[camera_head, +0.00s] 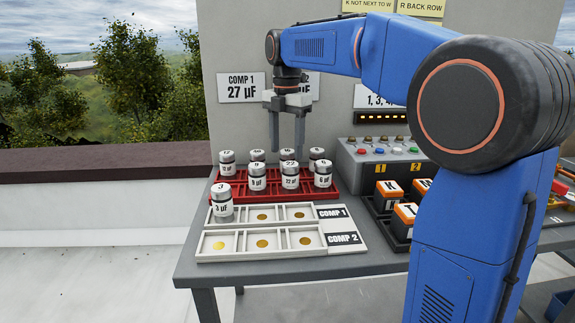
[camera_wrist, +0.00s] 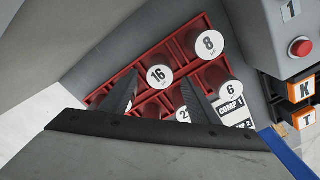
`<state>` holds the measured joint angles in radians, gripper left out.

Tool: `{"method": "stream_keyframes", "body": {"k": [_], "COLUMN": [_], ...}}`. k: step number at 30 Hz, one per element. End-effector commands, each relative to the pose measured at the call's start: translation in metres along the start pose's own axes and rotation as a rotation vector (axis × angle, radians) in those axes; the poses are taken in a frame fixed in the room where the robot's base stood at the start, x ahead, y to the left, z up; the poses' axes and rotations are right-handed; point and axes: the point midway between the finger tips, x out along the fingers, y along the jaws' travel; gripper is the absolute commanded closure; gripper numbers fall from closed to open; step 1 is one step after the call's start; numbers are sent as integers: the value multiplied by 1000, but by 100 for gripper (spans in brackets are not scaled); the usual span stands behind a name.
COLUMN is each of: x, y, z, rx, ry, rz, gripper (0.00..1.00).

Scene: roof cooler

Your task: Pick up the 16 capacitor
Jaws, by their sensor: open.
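The 16 capacitor (camera_wrist: 158,76), a silver can with a round white numbered top, stands upright in the red tray (camera_head: 225,179). In the head view it is in the back row (camera_head: 286,154), partly hidden behind a front-row can. My gripper (camera_head: 287,153) points down over the tray, open and empty, its fingertips near the level of the back-row tops. In the wrist view its dark fingers show left and right of the 16 top's lower side. I cannot tell whether they reach around the can.
The 8 capacitor (camera_wrist: 209,43) and 6 capacitor (camera_wrist: 231,90) stand close by. A 3 capacitor (camera_head: 222,206) sits in the white COMP 1 tray (camera_head: 330,212); the COMP 2 tray (camera_head: 345,239) is empty. A grey control box (camera_head: 348,172) and a black battery tray stand to the right.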

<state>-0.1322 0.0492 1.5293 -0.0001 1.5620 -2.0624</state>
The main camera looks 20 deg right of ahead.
Motion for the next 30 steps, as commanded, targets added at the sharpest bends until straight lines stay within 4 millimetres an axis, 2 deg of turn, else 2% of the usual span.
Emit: {"method": "stream_keyframes", "body": {"k": [3,9,18,24,30], "x": [18,38,42,42,42], "y": [0,0,1,1,1], "z": [5,6,6,6,6], "rx": [1,0,0,0,0], "ry": [2,2,1,1,1], "rz": [-3,-1,1,1,1], "gripper": [44,44,44,91,91]}}
